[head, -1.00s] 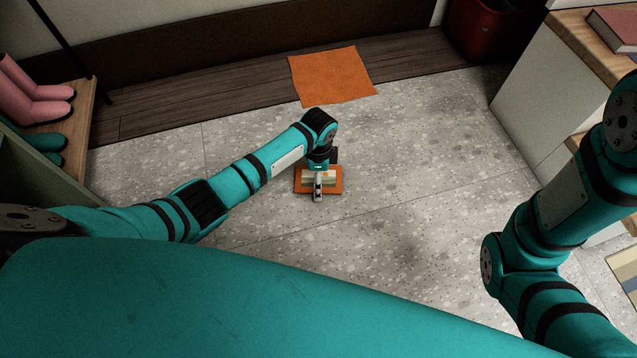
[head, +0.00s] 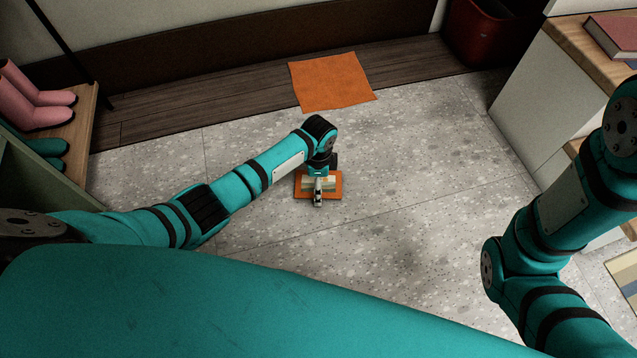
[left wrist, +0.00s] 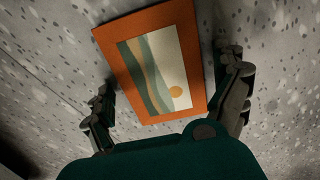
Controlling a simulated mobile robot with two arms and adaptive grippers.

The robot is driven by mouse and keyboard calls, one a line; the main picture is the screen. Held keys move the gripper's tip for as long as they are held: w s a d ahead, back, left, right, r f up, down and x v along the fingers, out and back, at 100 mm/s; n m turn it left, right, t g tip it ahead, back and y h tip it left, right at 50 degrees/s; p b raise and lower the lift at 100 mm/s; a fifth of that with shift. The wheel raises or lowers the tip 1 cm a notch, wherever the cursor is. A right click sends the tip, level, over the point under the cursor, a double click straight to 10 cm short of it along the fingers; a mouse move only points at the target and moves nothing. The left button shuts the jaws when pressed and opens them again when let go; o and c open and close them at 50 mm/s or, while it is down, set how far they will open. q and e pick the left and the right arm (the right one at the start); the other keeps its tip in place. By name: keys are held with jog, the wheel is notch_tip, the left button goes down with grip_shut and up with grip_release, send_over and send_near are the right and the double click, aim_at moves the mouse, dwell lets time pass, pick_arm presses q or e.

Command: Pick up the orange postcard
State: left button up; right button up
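The orange postcard (head: 301,189) lies flat on the grey speckled floor in the head view. It has an orange border around a picture of wavy bands and an orange sun. My left gripper (head: 318,199) is above it and hides its middle in the head view. I cannot tell if the fingertips touch the floor. My right arm is at the right edge of the head view, its gripper out of view.
An orange cloth (head: 332,81) lies at the back, partly on the dark wooden strip. A red bin (head: 483,32) stands at the back right. A shelf with pink boots (head: 40,98) is at left. A bench holds a red book (head: 612,36). Floor around the postcard is clear.

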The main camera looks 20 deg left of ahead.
pick_arm(q)
jog(key=c, duration=0.7)
